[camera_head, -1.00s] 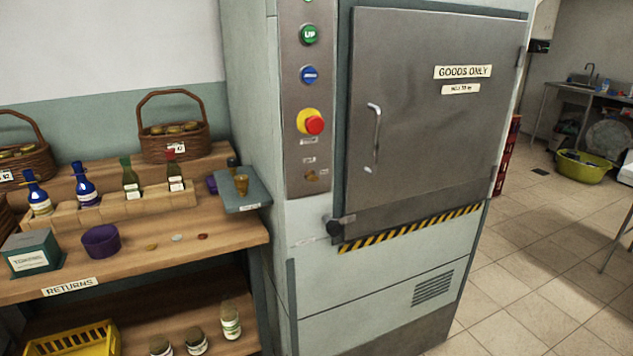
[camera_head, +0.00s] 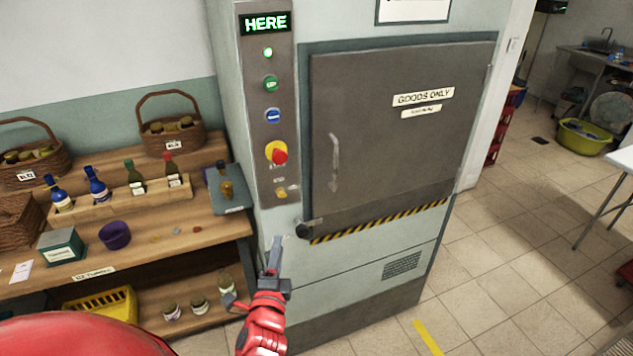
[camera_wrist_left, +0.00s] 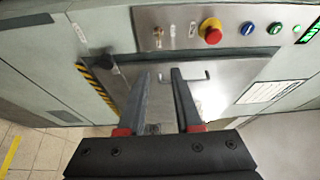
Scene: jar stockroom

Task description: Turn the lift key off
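The lift key (camera_head: 281,192) is a small brass-coloured piece low on the steel control panel (camera_head: 265,75), below the red emergency button (camera_head: 278,155). In the left wrist view the key (camera_wrist_left: 158,33) shows near the top, beyond the fingertips. Which way it is turned is too small to tell. My left gripper (camera_head: 275,242) is below the key in the head view and apart from it. In the left wrist view my left gripper (camera_wrist_left: 159,74) has its two fingers spread with nothing between them. My right gripper is not in view.
The lit display (camera_head: 265,22) reads HERE. The shut lift door (camera_head: 400,120) has a handle (camera_head: 335,160). A dark knob (camera_head: 303,230) sticks out near the door's lower left corner. A wooden shelf (camera_head: 200,252) with bottles and baskets stands left. Open floor lies right.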

